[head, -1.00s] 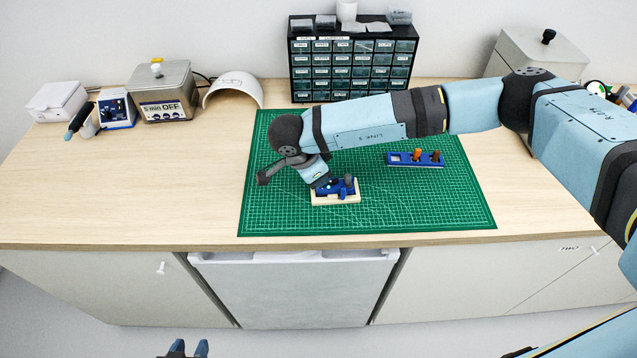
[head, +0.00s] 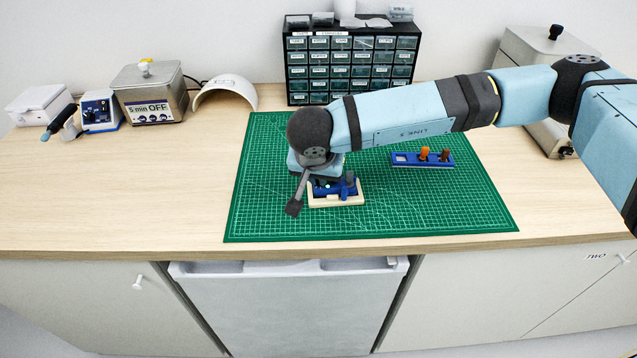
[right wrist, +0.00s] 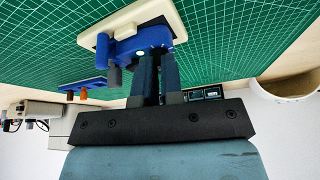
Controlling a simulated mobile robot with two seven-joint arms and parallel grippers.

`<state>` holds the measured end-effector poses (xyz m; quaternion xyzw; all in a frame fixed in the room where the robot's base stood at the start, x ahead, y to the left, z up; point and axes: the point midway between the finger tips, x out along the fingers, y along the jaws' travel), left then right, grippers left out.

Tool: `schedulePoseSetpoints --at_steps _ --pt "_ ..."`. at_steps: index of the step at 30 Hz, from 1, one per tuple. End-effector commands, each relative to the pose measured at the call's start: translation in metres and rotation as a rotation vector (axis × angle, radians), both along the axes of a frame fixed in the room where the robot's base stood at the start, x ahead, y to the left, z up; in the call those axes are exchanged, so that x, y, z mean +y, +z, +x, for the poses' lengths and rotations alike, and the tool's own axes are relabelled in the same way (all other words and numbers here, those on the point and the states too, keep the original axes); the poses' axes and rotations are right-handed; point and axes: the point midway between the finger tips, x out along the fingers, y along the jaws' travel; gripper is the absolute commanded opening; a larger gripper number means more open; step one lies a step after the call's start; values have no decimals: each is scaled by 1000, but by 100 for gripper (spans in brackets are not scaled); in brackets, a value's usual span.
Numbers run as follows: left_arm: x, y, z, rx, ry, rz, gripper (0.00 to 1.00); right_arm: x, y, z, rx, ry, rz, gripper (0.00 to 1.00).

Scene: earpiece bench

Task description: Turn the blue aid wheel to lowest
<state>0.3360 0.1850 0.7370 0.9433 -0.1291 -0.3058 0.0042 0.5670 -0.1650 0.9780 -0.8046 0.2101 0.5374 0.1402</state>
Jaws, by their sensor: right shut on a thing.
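The blue aid (head: 350,189) sits in a cream holder (head: 338,202) on the green mat, with a dark grey knob standing up at its right. In the right wrist view the aid (right wrist: 128,46) shows in its holder (right wrist: 88,38), with the grey knob (right wrist: 115,76) hanging toward the camera. My right gripper (right wrist: 158,54) has both fingertips against the aid beside a small white spot, shut on its wheel. The wheel itself is hidden between the fingertips, so its setting cannot be read. My left gripper is not in view.
A blue rack (head: 422,161) with an orange and a brown peg lies right on the green mat (head: 440,215). A drawer cabinet (head: 350,65) stands behind. The ultrasonic cleaner (head: 150,92) and a white arch (head: 226,88) stand back left.

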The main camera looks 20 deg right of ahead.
Motion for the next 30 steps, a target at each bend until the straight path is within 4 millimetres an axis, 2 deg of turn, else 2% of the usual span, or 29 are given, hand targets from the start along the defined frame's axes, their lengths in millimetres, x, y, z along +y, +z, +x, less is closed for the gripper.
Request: schedulePoseSetpoints --at_steps 11,26,27,30 --pt "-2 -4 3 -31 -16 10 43 -1 0 0 0 144 1 0" --pt "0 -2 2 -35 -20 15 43 -1 1 0 0 163 1 0" --pt "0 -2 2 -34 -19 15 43 -1 1 0 -1 162 1 12" --pt "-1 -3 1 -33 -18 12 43 -1 1 0 -1 162 1 34"
